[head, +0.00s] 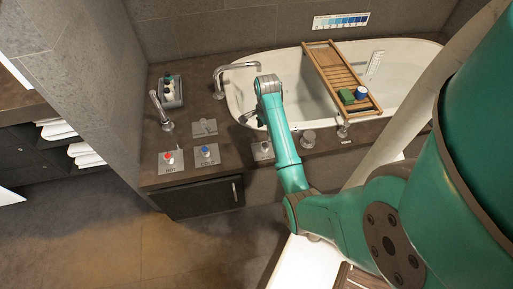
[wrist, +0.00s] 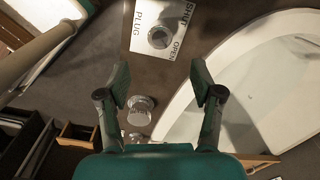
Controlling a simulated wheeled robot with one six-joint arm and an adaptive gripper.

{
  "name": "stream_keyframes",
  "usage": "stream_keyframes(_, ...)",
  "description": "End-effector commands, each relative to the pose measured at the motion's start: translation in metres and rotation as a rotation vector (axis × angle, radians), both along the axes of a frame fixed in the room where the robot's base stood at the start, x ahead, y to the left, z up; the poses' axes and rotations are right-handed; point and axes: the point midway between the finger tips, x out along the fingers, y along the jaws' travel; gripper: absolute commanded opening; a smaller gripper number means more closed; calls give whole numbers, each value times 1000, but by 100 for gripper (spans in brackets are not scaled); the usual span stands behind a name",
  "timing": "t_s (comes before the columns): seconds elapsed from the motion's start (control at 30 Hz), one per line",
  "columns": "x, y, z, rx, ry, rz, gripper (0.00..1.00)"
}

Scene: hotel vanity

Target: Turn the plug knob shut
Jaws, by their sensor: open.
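The plug plate (wrist: 141,38) is a pale square marked PLUG, SHUT and OPEN, at the top of the wrist view. Its round metal knob (wrist: 160,36) sits in the middle; I cannot make out which mark it points to. In the head view the plug plate (head: 262,151) is on the counter at the bath's front left, partly beside my arm. My gripper (wrist: 160,82) is open and empty, its fingers spread, with the knob ahead of them and apart from both. In the head view my gripper (head: 247,116) hangs over the bath's left rim, partly hidden.
A plain metal knob (wrist: 139,110) stands near the left finger in the wrist view. The bath (wrist: 250,75) lies to the right. HOT (head: 171,160) and COLD (head: 207,154) knobs, a tall spout (head: 232,68) and a wooden bath tray (head: 330,64) are around.

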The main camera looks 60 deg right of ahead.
Motion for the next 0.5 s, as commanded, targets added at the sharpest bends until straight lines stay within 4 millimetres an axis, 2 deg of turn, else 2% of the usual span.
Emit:
stream_keyframes(0.17, -1, -1, -11, 5, 5, -6, 66)
stream_keyframes(0.5, -1, 0, -69, 5, 5, -4, 66)
